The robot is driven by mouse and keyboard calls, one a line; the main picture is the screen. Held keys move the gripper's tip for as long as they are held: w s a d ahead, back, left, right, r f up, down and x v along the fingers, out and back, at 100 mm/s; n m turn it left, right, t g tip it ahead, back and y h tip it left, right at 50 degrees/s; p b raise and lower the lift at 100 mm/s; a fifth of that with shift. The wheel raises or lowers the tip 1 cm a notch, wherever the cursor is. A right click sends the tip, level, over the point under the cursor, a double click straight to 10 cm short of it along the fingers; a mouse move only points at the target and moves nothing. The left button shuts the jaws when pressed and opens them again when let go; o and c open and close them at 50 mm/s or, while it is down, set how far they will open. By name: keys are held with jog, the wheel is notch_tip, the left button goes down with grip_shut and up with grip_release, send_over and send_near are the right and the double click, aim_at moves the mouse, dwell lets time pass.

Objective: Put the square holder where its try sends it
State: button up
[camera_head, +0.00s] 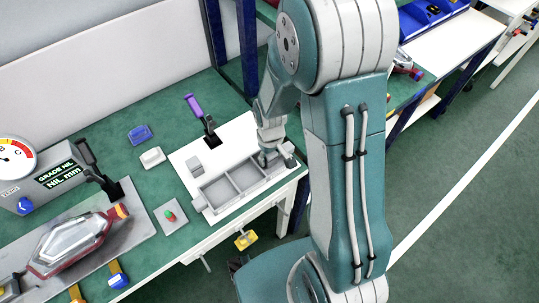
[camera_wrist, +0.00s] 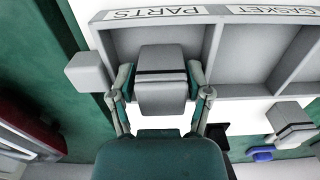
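A pale grey square block with a dark band, which I take for the square holder (camera_wrist: 161,78), is between my gripper's fingers (camera_wrist: 160,72). The fingers appear to press on both its sides. It is at the compartment labelled PARTS of the grey tray (camera_wrist: 240,90); whether it touches the floor is hidden. In the head view my gripper (camera_head: 273,157) is low at the right end of the tray (camera_head: 206,212), and the holder is mostly hidden. The gauge (camera_head: 15,158) has a dial marked B and C, and its display (camera_head: 60,175) reads "GRADE NIL, NIL mm".
A similar banded block (camera_wrist: 291,122) stands on the white board, also in the head view (camera_head: 195,166). A white block (camera_head: 152,157) and a blue part (camera_head: 140,133) lie behind. A purple-handled clamp (camera_head: 201,116) stands upright. A tail lamp (camera_head: 70,242) lies front left. The middle compartments look empty.

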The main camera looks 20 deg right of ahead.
notch_tip(320, 180, up, 12)
jog(key=r, duration=0.1)
jog(key=s+r+m+t, duration=0.3)
jog(key=s+r+t, duration=0.2)
jog(key=s+r, duration=0.9)
jog(key=shift+r+m+t, duration=0.3)
jog(key=shift+r, duration=0.25)
dwell(1.1)
